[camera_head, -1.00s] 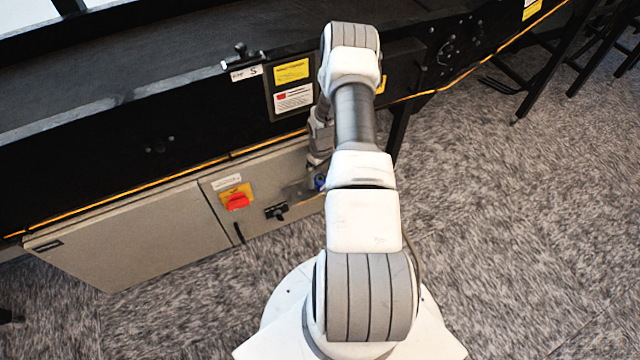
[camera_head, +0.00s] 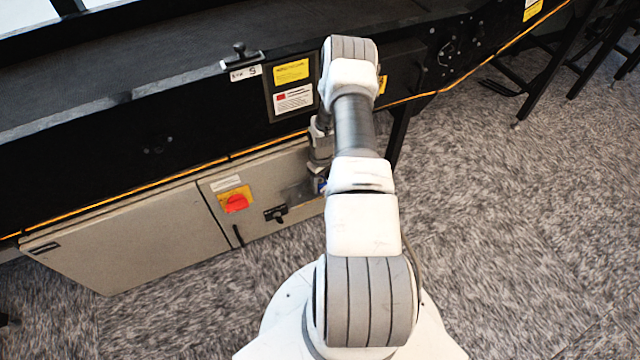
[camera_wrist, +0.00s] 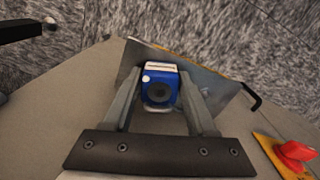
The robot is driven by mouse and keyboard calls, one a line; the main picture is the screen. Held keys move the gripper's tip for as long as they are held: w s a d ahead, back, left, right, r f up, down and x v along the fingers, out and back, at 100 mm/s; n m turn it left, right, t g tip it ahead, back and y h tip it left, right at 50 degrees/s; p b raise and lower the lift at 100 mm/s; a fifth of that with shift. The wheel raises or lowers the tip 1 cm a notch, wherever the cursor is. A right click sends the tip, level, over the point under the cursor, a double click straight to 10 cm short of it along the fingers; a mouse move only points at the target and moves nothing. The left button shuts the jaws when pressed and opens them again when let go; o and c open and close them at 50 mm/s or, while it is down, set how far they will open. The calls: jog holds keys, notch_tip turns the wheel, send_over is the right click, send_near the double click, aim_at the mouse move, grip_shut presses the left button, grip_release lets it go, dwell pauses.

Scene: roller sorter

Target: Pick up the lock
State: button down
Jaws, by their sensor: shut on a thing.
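The lock is a small blue block (camera_wrist: 160,88) with a dark round face and a pale top edge, in the middle of the wrist view. My gripper (camera_wrist: 160,97) is shut on the lock, with one grey finger against each side of it. The lock is in front of a shiny metal plate at the cabinet. I cannot tell whether it touches the plate. In the head view, my arm hides most of the gripper, and only a small bit of blue (camera_head: 321,185) shows beside the arm.
A beige cabinet (camera_head: 130,235) hangs under the black conveyor (camera_head: 120,115). It carries a red rotary switch (camera_head: 236,203) on a yellow plate and a black latch handle (camera_head: 276,214). An orange cord (camera_head: 190,172) runs along the conveyor frame. Open carpet (camera_head: 520,220) lies to the right.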

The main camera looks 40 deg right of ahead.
notch_tip(320, 180, up, 5)
jog(key=shift+f+p, duration=0.15)
jog(key=shift+p, duration=0.9)
jog(key=s+a+r+p, duration=0.5)
jog(key=s+r+p, duration=0.1)
jog(key=s+r, duration=0.4)
jog(key=shift+a+r+p, duration=0.4)
jog(key=shift+r, duration=0.1)
